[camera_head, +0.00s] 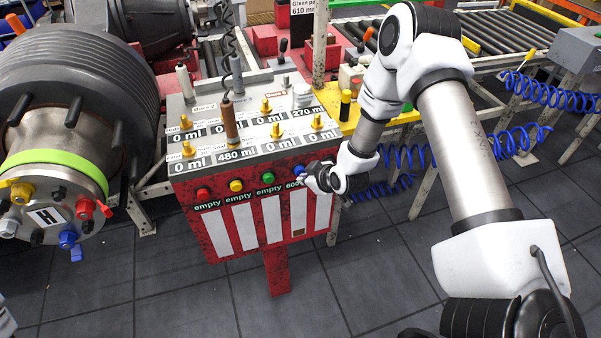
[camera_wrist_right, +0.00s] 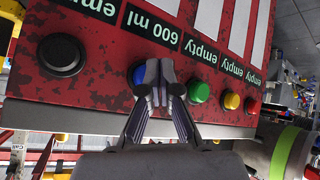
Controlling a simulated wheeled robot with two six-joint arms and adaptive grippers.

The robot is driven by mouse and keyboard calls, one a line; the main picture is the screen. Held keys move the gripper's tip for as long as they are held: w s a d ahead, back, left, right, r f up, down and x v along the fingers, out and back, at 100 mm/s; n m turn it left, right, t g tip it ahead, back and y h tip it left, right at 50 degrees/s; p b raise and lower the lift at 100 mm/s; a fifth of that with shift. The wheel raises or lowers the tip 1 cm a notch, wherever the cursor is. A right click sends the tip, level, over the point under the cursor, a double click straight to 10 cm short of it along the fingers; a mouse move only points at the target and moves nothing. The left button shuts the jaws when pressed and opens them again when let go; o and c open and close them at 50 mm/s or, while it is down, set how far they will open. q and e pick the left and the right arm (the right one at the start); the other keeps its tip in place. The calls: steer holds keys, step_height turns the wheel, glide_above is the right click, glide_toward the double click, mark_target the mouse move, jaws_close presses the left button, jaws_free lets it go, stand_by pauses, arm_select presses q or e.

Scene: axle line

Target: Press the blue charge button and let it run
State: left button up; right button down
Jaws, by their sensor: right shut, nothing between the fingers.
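The blue charge button (camera_head: 299,170) is on the front of the red panel, at the right end of the visible row of coloured buttons. In the right wrist view the blue button (camera_wrist_right: 137,76) is partly hidden behind my fingers. My right gripper (camera_head: 305,181) is shut and empty, with its fingertips (camera_wrist_right: 159,70) at the blue button. I cannot tell whether they touch it or push it in. A label reading 600 ml (camera_wrist_right: 153,31) sits beside the blue button. My left gripper is not in view.
Green (camera_wrist_right: 198,91), yellow (camera_wrist_right: 231,101) and red (camera_wrist_right: 252,106) buttons sit close beside the blue one. A black round button (camera_wrist_right: 62,55) is on its other side. A large grey drum (camera_head: 75,85) stands left of the panel. Blue coiled hoses (camera_head: 400,157) hang behind my right arm.

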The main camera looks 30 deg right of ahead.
steer(key=shift+w+d, duration=0.1)
steer(key=shift+w, duration=0.4)
stand_by(0.6)
steer(key=shift+w+d+r, duration=0.1)
steer(key=shift+w+r, duration=0.15)
stand_by(0.6)
steer(key=shift+s, duration=0.15)
steer(key=shift+s+a+f, duration=0.15)
steer(key=shift+s+a, duration=0.05)
steer(key=shift+s, duration=0.2)
steer(key=shift+s+a+f, duration=0.1)
steer(key=shift+s+a, duration=0.05)
steer(key=shift+s, duration=0.25)
steer(key=s, duration=0.2)
steer(key=s+a+p, duration=0.1)
steer(key=s, duration=0.2)
stand_by(0.7)
